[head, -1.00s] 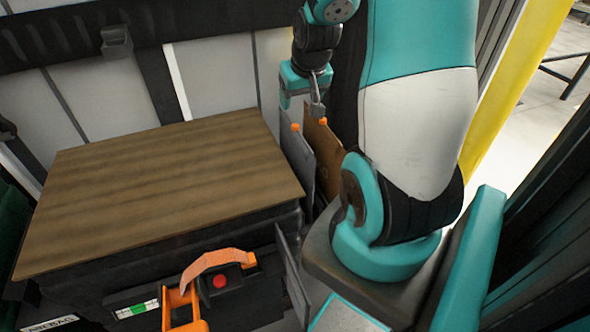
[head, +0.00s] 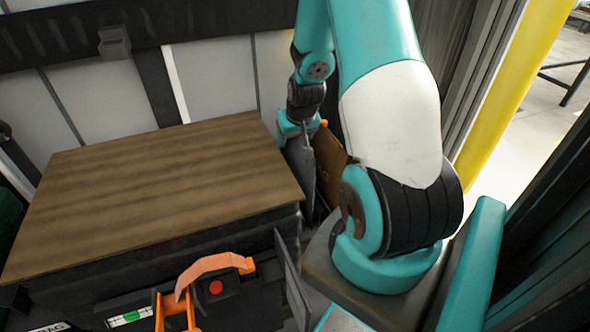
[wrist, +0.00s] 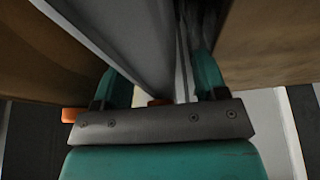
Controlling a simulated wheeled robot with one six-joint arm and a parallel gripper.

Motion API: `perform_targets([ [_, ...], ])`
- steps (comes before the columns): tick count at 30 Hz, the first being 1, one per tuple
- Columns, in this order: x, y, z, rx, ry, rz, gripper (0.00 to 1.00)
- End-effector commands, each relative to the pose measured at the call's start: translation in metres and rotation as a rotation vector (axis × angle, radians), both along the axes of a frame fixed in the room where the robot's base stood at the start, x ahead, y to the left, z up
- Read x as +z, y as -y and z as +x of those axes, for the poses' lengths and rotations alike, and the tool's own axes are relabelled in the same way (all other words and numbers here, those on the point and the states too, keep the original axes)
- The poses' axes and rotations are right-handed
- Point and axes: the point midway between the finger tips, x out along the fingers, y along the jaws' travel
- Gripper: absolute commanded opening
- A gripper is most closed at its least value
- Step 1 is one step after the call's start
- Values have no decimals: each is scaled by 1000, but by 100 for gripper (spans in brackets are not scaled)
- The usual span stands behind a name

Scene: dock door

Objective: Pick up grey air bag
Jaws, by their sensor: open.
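The grey air bag (head: 300,172) is a thin flat panel standing on edge beside the wood-topped case in the head view. In the wrist view the grey panel (wrist: 135,38) runs up between the two teal fingers of my gripper (wrist: 162,82). The jaws are open, one finger on each side of it; I cannot tell whether they touch it. In the head view my gripper (head: 297,133) is down at the bag's top edge, its fingertips hidden.
A brown panel (head: 330,155) with an orange knob stands close to the right of the grey bag. The wooden board (head: 150,185) on the black case lies close on the left. An orange handle (head: 215,268) is at the front. A yellow post (head: 505,95) stands at right.

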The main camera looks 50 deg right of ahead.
Motion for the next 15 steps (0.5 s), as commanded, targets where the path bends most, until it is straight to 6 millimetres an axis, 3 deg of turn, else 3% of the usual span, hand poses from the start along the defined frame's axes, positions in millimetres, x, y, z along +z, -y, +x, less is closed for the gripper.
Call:
perform_targets([
  [7, -1, 0, 1, 0, 1, -1, 66],
  [15, -1, 0, 1, 0, 1, -1, 4],
])
